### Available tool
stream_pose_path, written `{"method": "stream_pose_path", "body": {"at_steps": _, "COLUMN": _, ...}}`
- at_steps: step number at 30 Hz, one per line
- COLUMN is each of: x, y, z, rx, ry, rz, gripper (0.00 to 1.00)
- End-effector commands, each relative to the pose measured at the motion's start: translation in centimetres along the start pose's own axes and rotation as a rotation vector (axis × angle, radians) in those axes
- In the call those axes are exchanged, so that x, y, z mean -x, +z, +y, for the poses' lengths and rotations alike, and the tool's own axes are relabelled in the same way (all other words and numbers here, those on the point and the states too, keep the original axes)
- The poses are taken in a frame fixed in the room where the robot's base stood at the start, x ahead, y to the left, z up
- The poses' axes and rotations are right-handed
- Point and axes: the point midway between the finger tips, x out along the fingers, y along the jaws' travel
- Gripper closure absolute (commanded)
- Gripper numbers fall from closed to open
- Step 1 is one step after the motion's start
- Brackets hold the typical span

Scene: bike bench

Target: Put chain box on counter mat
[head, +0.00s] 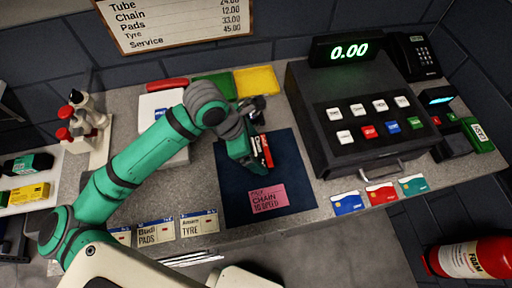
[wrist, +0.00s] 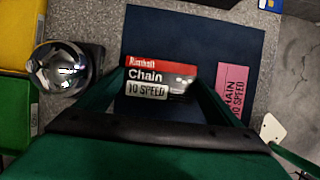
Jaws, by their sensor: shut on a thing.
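The chain box (wrist: 160,78), red, white and black with "Chain 10 SPEED" on its face, is between the fingers of my gripper (wrist: 150,100) in the wrist view. My gripper is shut on it. In the head view, the chain box (head: 264,152) shows beside my gripper (head: 255,155), over the dark blue counter mat (head: 232,190). The mat also fills the middle of the wrist view (wrist: 190,38). I cannot tell whether the box touches the mat. A pink "Chain 10 speed" card (head: 268,198) lies on the mat's front part.
A cash register (head: 350,110) stands right of the mat. Several cards (head: 381,195) lie in front of it. Price cards (head: 157,232) line the counter's front left. Red, green and yellow (head: 257,81) items lie behind. A shiny round bell-like thing (wrist: 62,68) is beside my gripper.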

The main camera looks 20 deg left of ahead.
Motion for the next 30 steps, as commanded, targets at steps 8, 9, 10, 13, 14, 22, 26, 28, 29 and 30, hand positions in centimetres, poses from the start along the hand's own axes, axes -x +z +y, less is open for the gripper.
{"method": "stream_pose_path", "body": {"at_steps": 8, "x": -0.1, "y": -0.3, "z": 0.1, "rx": 0.005, "ry": 0.002, "rz": 0.000, "gripper": 0.00}}
{"method": "stream_pose_path", "body": {"at_steps": 9, "x": -0.1, "y": -0.3, "z": 0.1, "rx": 0.005, "ry": 0.002, "rz": 0.000, "gripper": 0.00}}
{"method": "stream_pose_path", "body": {"at_steps": 10, "x": 0.0, "y": -0.3, "z": 0.1, "rx": 0.005, "ry": 0.002, "rz": 0.000, "gripper": 0.00}}
{"method": "stream_pose_path", "body": {"at_steps": 13, "x": 0.3, "y": -0.1, "z": 0.1, "rx": 0.003, "ry": 0.002, "rz": 0.001, "gripper": 0.00}}
{"method": "stream_pose_path", "body": {"at_steps": 14, "x": 0.5, "y": -0.1, "z": 0.1, "rx": 0.003, "ry": 0.002, "rz": 0.002, "gripper": 0.00}}
{"method": "stream_pose_path", "body": {"at_steps": 22, "x": 5.0, "y": 0.0, "z": 0.1, "rx": -0.002, "ry": 0.002, "rz": 0.003, "gripper": 0.00}}
{"method": "stream_pose_path", "body": {"at_steps": 26, "x": 7.6, "y": 0.1, "z": 0.0, "rx": -0.002, "ry": 0.002, "rz": 0.002, "gripper": 0.00}}
{"method": "stream_pose_path", "body": {"at_steps": 28, "x": 8.9, "y": 0.1, "z": 0.1, "rx": -0.002, "ry": 0.002, "rz": 0.002, "gripper": 0.00}}
{"method": "stream_pose_path", "body": {"at_steps": 29, "x": 9.3, "y": 0.1, "z": 0.1, "rx": -0.002, "ry": 0.002, "rz": 0.002, "gripper": 0.00}}
{"method": "stream_pose_path", "body": {"at_steps": 30, "x": 9.9, "y": 0.1, "z": 0.0, "rx": -0.002, "ry": 0.002, "rz": 0.001, "gripper": 0.00}}
